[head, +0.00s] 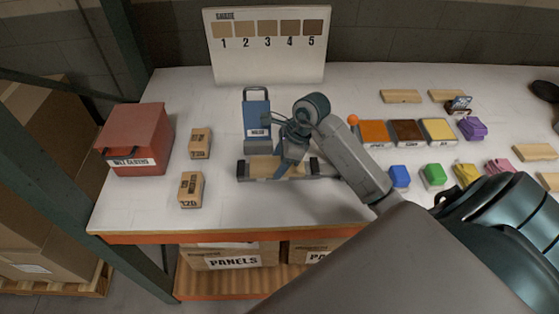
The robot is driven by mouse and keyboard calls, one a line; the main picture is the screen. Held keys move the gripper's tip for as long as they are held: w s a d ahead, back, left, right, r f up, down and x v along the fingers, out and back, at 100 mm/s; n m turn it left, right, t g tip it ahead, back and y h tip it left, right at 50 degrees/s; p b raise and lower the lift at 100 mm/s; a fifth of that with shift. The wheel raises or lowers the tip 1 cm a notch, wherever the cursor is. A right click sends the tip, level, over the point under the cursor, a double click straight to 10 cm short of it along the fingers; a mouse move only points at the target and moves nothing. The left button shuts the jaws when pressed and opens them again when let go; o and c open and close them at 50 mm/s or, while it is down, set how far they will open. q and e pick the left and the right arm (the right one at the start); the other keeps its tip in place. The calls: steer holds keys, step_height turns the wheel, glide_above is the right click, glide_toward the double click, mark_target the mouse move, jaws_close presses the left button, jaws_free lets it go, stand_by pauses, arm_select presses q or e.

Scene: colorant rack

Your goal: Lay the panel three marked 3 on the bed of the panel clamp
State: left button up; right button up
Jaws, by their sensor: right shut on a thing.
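The panel clamp (242,172) is a low grey fixture with dark end jaws, left of the table's middle. A light wooden panel (262,167) lies level at its bed, between the end jaws. My right gripper (282,172) is over the clamp, pointing down, and is shut on this panel. The gripper hides part of the panel, and I cannot read a number on it. I cannot tell whether the panel rests fully on the bed. My left gripper is not in view.
A blue container (257,115) stands just behind the clamp. Left are two small brown blocks (200,143) and a red box (138,140). Right are colour trays (406,131), coloured items and loose wooden boards (400,96). A shade board (266,66) stands at the back.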

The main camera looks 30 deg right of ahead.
steer(key=shift+f, duration=0.15)
steer(key=o, duration=1)
steer(key=shift+r, duration=0.25)
steer(key=shift+d+r, duration=0.15)
steer(key=shift+r, duration=0.05)
steer(key=shift+b+v, duration=2.15)
steer(key=shift+v, duration=3.55)
